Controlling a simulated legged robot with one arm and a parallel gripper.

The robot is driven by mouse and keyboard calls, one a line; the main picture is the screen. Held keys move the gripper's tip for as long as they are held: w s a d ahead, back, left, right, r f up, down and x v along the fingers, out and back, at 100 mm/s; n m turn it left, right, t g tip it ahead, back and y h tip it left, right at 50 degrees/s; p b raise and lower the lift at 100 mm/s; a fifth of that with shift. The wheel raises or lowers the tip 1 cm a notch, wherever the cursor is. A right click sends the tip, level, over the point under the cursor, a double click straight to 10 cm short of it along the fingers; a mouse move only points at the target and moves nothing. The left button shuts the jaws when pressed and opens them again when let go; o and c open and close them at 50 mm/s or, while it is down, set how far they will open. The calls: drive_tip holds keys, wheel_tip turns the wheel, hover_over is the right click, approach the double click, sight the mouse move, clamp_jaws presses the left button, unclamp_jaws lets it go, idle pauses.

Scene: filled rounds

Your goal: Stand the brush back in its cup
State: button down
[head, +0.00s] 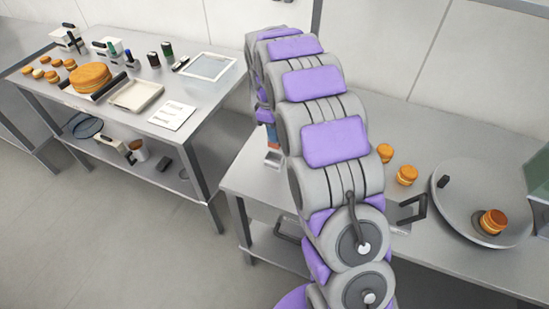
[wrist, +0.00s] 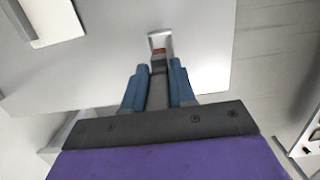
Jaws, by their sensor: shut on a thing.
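My gripper (wrist: 160,72) is shut on the brush (wrist: 158,92), with a blue finger on each side of its dark grey handle. The brush points away from my wrist, and its reddish-brown end shows at the pale metal cup (wrist: 154,38). In the head view the cup (head: 272,158) stands near the left end of the right-hand table, with the orange-brown brush end (head: 273,144) just above or at its mouth. I cannot tell how far the brush end is inside. My arm hides most of the gripper in the head view.
The right-hand steel table (head: 245,175) also holds small filled rounds (head: 407,175), a black-handled tool (head: 413,208) and a wide round plate (head: 462,190) with one round on it. A gap separates it from the left table (head: 205,98), which bears trays, bottles and a large round (head: 89,77).

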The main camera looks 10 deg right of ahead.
sight(274, 147)
wheel_tip(274, 147, down, 9)
drive_tip(key=shift+b, duration=0.9)
drive_tip(key=shift+r, duration=0.1)
drive_tip(key=c, duration=0.9)
unclamp_jaws()
